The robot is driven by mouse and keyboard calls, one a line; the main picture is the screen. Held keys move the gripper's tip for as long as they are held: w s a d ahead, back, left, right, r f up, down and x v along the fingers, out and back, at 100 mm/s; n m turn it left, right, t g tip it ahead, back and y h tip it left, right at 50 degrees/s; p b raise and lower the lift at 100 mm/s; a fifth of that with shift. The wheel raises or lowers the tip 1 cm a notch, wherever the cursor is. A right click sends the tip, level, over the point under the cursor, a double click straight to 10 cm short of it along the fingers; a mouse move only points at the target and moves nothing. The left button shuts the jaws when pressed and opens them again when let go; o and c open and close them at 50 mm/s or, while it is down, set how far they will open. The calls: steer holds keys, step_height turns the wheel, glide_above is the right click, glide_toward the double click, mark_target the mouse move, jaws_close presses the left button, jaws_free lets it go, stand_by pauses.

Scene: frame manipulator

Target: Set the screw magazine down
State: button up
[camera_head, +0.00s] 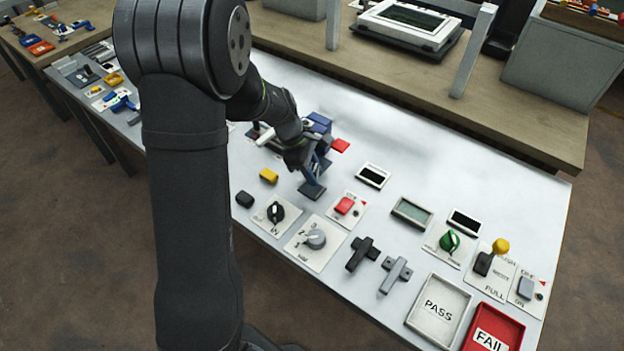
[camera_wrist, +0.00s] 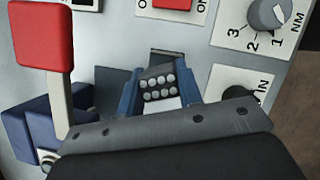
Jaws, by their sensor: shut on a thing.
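My gripper (camera_wrist: 158,88) is shut on the screw magazine (camera_wrist: 158,72), a small dark block with several round grey screw heads in rows. It sits between the two blue fingers in the wrist view. In the head view my gripper (camera_head: 314,166) is low over the middle of the white bench, and the arm hides most of the magazine. A dark flat pad (camera_head: 312,190) shows just below the fingers. A dark patch (camera_wrist: 110,84) shows left of the fingers in the wrist view. I cannot tell whether the magazine touches the surface below.
A lever with a red grip (camera_wrist: 42,35) on a blue base stands close to the left of my gripper in the wrist view. The white bench (camera_head: 440,160) is clear at the back right.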

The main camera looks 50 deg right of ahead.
steer(key=shift+w+f, duration=0.15)
steer(key=shift+f, duration=1.9)
steer(key=shift+f, duration=0.2)
steer(key=o, duration=1)
steer(key=v, duration=1.2)
steer(key=shift+r, duration=0.2)
